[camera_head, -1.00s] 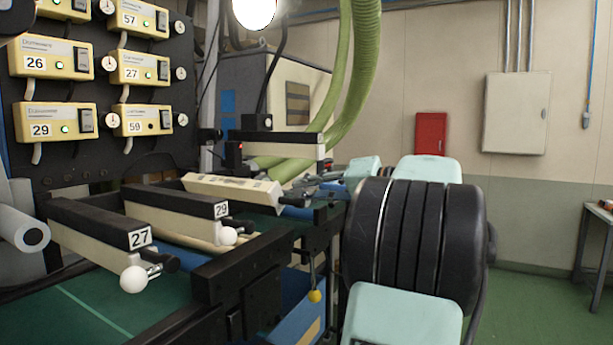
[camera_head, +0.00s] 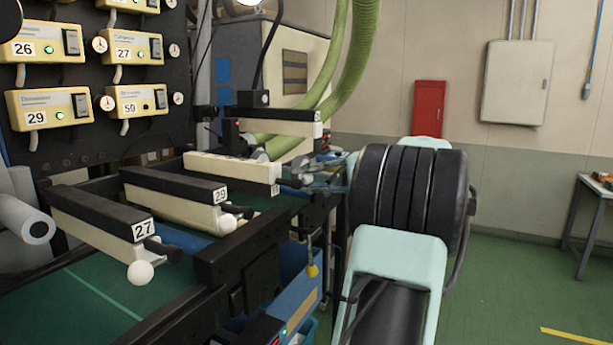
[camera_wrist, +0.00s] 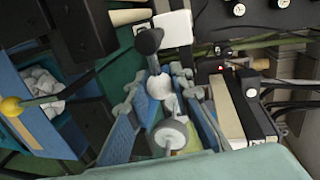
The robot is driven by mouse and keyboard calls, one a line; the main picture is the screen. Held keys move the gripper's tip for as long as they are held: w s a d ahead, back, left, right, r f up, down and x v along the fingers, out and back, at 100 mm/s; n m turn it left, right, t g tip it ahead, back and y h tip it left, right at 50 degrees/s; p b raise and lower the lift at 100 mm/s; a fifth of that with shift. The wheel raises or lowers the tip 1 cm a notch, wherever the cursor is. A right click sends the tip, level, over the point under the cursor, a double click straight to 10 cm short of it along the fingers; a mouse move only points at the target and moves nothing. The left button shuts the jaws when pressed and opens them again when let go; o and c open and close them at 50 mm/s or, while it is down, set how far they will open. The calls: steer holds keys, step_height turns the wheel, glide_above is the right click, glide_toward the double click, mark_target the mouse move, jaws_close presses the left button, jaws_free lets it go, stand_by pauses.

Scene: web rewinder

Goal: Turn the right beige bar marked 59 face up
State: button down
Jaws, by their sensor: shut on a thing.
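The third beige bar (camera_head: 228,165) from the front lies behind bars 27 and 29 in the head view. Its beige face is up, with dark material along its lower side; I cannot read its number. A panel unit (camera_head: 128,107) carries the label 59. My gripper (camera_head: 297,178) is at the right end of this bar, small and partly hidden by my arm. In the wrist view, the blue fingers of my gripper (camera_wrist: 158,92) close around a white ball knob (camera_wrist: 160,87). A dark round knob (camera_wrist: 149,40) shows just beyond the fingertips.
Bar 27 (camera_head: 100,218) and bar 29 (camera_head: 175,195) lie black side up in front, with white balls at their ends. Another black-topped bar (camera_head: 280,125) stands behind. A yellow ball (camera_head: 312,271) hangs below the black frame. Open floor lies at right.

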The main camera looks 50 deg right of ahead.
steer(key=shift+f, duration=0.2)
steer(key=c, duration=1.7)
jaws_free()
steer(key=shift+r, duration=0.1)
steer(key=v, duration=1.2)
steer(key=shift+d+r, duration=0.1)
